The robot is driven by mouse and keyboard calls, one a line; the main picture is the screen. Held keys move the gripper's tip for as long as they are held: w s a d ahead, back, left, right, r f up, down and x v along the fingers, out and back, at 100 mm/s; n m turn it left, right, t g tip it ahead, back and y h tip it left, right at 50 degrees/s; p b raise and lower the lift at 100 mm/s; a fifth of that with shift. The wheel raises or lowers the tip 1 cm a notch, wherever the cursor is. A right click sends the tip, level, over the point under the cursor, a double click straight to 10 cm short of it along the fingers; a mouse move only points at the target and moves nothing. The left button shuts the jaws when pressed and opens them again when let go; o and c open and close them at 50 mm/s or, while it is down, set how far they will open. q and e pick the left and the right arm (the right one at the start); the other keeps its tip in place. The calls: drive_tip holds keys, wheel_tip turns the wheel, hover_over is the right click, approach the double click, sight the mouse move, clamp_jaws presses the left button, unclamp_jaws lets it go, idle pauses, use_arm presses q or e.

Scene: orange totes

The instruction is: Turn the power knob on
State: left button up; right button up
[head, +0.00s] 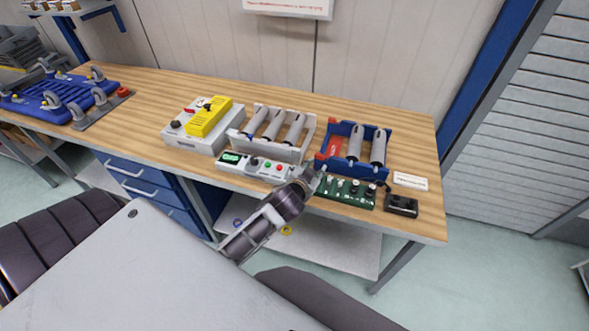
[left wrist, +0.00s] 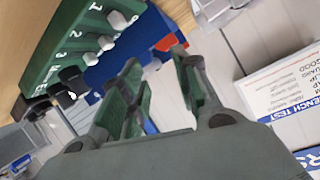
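A green board (head: 345,197) with light switches and black knobs (head: 370,191) lies near the bench's front edge. In the left wrist view the board (left wrist: 62,38) shows numbers, light switches (left wrist: 116,20) and dark knobs (left wrist: 74,80). A white control panel (head: 240,170) with a small display, a black knob (head: 254,161) and coloured buttons is left of it. I cannot read which knob is the power knob. My left gripper (head: 317,178) is beside the green board's left end. Its green-padded fingers (left wrist: 166,92) are apart, with nothing between them. My right gripper is not in view.
Racks with grey cylinders, one white (head: 295,150) and one blue (head: 332,168), stand behind the boards. A grey box with a yellow device (head: 209,117) is to the left. A small black box (head: 401,204) and a label card (head: 410,181) are to the right.

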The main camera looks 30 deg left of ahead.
use_arm(q)
drive_tip(key=w+d+r+m+t+h, duration=0.3)
drive_tip(key=d+r+h, duration=0.1)
drive_tip(key=r, duration=0.4)
drive_tip(key=w+d+r+m+t+h, duration=0.3)
drive_tip(key=r+m+t, duration=0.1)
drive_tip(key=r, duration=0.5)
drive_tip(key=s+d+r+m+g+h, duration=0.1)
drive_tip(key=s+d+m+g+h, duration=0.1)
drive_tip(key=d+m+g+h, duration=0.5)
drive_tip(key=s+d+r+m+g+h, duration=0.2)
drive_tip(key=d+m+g+h, duration=0.25)
drive_tip(key=m, duration=0.45)
drive_tip(key=a+f+m+g+y, duration=0.3)
drive_tip(key=a+f+g+y, duration=0.35)
drive_tip(key=f, duration=0.45)
drive_tip(key=s+a+n+g+y, duration=0.1)
drive_tip(key=a+n+y, duration=0.3)
drive_tip(key=a+y, duration=0.6)
drive_tip(key=a+g, duration=0.1)
drive_tip(key=a, duration=0.9)
drive_tip(key=shift+s, duration=0.15)
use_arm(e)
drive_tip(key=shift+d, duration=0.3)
